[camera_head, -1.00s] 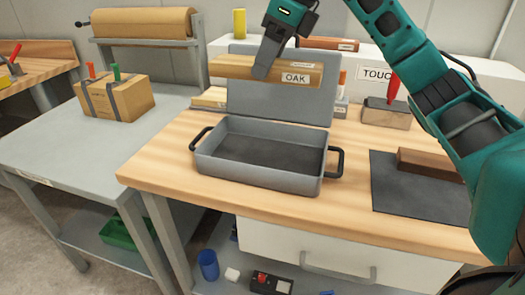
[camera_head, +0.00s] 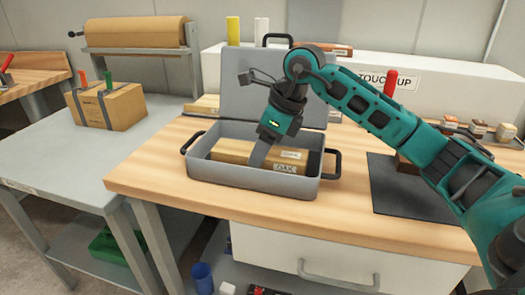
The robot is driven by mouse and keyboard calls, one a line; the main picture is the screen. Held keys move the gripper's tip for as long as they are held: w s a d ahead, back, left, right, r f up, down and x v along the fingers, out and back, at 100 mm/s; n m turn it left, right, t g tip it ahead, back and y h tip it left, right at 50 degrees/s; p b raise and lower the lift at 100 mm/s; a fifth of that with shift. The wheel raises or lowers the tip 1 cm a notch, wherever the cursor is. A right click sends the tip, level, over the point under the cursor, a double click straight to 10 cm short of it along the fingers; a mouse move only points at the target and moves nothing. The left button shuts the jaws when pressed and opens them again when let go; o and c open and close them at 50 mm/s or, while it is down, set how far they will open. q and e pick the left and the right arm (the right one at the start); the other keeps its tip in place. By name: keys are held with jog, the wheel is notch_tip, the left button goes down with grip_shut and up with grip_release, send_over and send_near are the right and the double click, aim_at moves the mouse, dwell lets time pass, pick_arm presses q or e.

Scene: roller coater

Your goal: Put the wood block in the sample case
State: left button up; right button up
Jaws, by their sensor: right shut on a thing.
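The light wood block (camera_head: 230,150) lies lengthwise inside the open grey sample case (camera_head: 230,177), within its walls. A label shows on the block's right part, partly readable. My right gripper (camera_head: 258,158) reaches down into the case from above and is shut on the block near its middle. The case's lid (camera_head: 245,102) stands upright behind it. Whether the block rests fully on the case floor is hidden by the front wall. My left gripper is not in view.
The case stands on a wooden bench with black handles at both sides. A dark mat (camera_head: 392,190) with a brown block (camera_head: 405,163) lies to the right, partly behind my arm. A taped cardboard box (camera_head: 108,107) sits on the grey table at left.

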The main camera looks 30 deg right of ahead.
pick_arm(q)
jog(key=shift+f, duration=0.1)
pick_arm(e)
jog(key=shift+f, duration=0.2)
jog(key=shift+f, duration=0.15)
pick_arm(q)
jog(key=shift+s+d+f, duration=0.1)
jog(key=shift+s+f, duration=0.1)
pick_arm(e)
jog(key=o, duration=1.2)
jog(key=shift+r, duration=0.35)
pick_arm(q)
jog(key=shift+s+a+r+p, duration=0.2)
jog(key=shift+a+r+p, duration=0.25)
jog(key=shift+p, duration=0.5)
pick_arm(e)
jog(key=v, duration=1.1)
jog(key=shift+s+d+r, duration=0.2)
jog(key=shift+r, duration=0.1)
